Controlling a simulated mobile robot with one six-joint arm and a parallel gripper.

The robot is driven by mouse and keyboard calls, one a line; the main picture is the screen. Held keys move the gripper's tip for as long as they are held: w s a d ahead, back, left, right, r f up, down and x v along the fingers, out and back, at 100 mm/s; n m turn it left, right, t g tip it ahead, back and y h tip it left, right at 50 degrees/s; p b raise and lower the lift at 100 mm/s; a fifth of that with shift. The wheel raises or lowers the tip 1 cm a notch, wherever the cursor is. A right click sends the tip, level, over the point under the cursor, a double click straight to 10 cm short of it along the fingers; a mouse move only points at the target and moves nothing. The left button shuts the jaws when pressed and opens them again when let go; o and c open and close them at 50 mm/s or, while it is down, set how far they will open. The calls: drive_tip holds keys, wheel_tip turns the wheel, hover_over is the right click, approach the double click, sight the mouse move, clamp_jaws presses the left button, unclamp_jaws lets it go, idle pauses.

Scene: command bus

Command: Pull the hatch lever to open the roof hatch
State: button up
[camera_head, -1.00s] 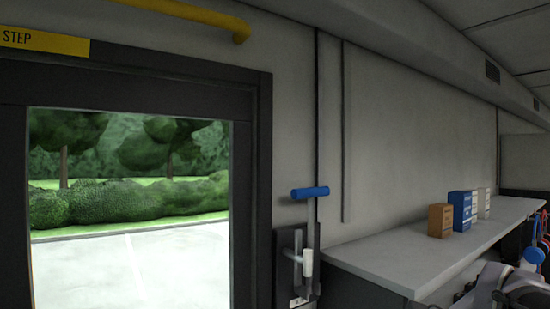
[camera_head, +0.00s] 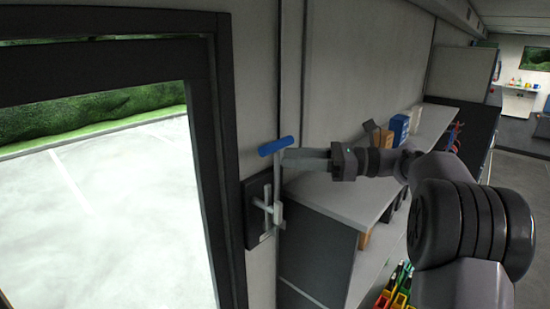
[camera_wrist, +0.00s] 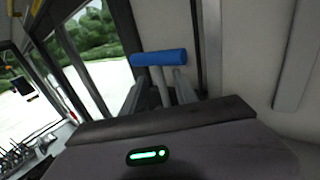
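The hatch lever has a blue crossbar handle (camera_head: 275,146) on a thin upright rod along the wall. The handle also shows in the wrist view (camera_wrist: 158,57), at upper middle. Below it is a dark wall plate (camera_head: 257,212) with a pale, smaller lever. My gripper (camera_head: 290,159) reaches in from the right, its tips close beside the rod just under the blue handle. In the wrist view my gripper (camera_wrist: 159,92) shows two grey fingers apart, with the rod appearing between them. Whether they touch the rod I cannot tell. The roof hatch is not visible.
A doorway with a dark frame (camera_head: 224,150) stands to the left. A grey counter (camera_head: 340,200) runs along the wall under my arm, with brown and blue boxes (camera_head: 398,128) on it. Coloured items stand on a lower shelf (camera_head: 395,285). An aisle opens at the far right.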

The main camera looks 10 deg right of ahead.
sight(277, 157)
drive_tip(key=x, duration=0.4)
drive_tip(key=shift+a, duration=0.2)
drive_tip(key=shift+d+r, duration=0.1)
drive_tip(key=shift+d, duration=0.05)
drive_tip(key=shift+c, duration=0.6)
clamp_jaws()
idle(0.5)
